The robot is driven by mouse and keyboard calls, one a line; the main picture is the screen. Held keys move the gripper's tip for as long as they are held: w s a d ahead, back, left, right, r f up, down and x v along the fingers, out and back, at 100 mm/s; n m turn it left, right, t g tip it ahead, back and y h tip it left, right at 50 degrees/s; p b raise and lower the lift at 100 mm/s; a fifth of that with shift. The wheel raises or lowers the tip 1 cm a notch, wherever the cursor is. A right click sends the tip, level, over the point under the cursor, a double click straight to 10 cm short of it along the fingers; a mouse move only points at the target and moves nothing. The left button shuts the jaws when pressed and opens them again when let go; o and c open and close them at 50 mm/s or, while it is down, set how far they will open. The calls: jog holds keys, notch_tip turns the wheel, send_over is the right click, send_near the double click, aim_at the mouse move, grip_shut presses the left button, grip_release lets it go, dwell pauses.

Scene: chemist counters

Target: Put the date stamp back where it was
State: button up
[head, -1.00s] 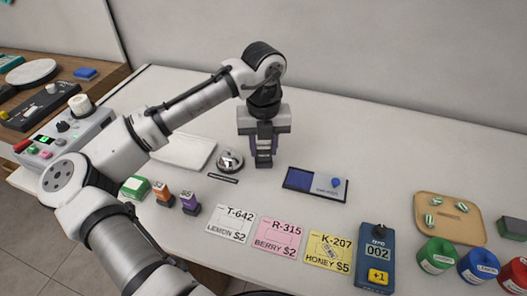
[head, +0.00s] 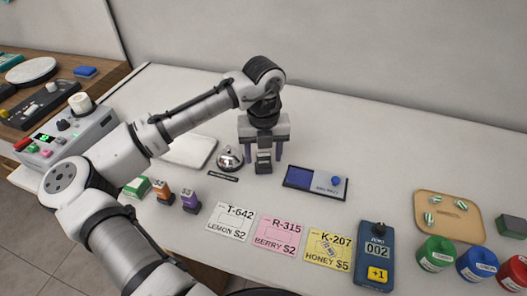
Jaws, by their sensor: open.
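The date stamp (head: 263,164), a small dark block with a pale front, stands upright on the white counter. It is behind and left of the blue ink pad (head: 316,182) and to the right of the silver bell (head: 229,158). My gripper (head: 264,158) points down over the stamp, with its purple-grey fingers open on either side and a gap at each side. Whether the stamp's top touches the gripper is hidden.
Orange (head: 162,193) and purple (head: 190,200) stamps stand front left. The counter behind is clear.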

aim_at(264, 152)
jog(key=shift+r, duration=0.15)
notch_tip(264, 152, up, 12)
jog(key=b, duration=0.1)
dwell(0.3)
